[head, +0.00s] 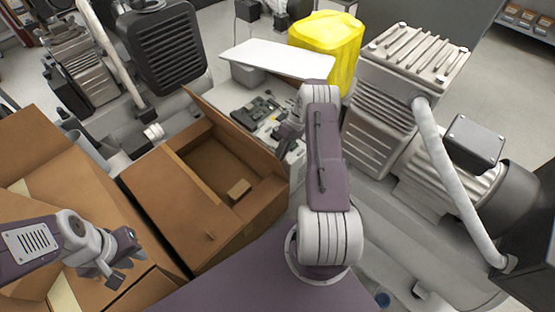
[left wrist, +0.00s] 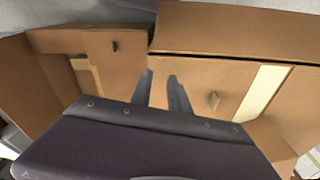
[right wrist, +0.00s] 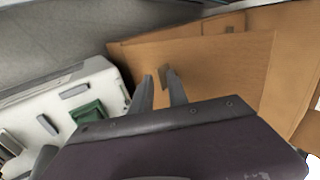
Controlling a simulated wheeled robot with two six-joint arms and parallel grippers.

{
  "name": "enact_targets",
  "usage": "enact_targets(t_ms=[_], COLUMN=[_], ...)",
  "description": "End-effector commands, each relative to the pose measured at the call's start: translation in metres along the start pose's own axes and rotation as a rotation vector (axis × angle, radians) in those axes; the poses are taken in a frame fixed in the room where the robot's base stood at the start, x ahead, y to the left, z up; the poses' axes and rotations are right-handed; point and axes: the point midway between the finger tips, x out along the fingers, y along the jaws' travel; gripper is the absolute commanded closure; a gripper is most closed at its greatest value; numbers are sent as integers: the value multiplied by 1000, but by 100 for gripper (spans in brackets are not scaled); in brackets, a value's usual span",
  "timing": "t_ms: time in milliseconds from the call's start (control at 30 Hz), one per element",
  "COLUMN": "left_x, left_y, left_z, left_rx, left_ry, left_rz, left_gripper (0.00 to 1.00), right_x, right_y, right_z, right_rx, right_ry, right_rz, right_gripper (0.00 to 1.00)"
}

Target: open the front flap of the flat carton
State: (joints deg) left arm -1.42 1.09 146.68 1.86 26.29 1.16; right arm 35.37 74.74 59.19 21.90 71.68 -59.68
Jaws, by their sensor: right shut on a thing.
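The flat carton (head: 150,190) is brown cardboard and stands in the middle of the head view. Its top is partly open, and a small brown block shows in the opening. A flap panel (head: 240,140) stands raised along its far right side. A closed panel nearer me bears a small tab (head: 208,236). My right gripper (head: 285,138) is at the raised panel; in the right wrist view its fingers (right wrist: 160,78) are shut on a small tab on a cardboard panel. My left gripper (head: 120,265) is open and empty above the carton at left; its fingers (left wrist: 160,85) are apart.
A larger taped carton (head: 70,190) fills the left side. A light tray (head: 275,60), a yellow container (head: 328,40) and compressors (head: 400,90) stand behind and to the right. Small tools lie on the white surface beyond the carton.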

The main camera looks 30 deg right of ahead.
Motion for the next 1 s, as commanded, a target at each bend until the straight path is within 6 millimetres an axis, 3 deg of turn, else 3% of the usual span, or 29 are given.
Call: enact_targets(t_ms=[33, 667, 700, 1000], left_x=[7, 10, 10, 9], left_y=[0, 0, 0, 0], left_z=[1, 1, 1, 1], left_rx=[0, 0, 0, 0], left_ry=[0, 0, 0, 0], left_rz=[0, 0, 0, 0], left_gripper=[78, 78, 78, 78], right_x=[10, 9, 9, 8], right_y=[12, 13, 13, 13], right_z=[5, 6, 6, 5], right_rx=[4, 3, 3, 2], right_ry=[-7, -12, -12, -12], right_rz=[19, 14, 14, 15], right_gripper=[100, 100, 75, 75])
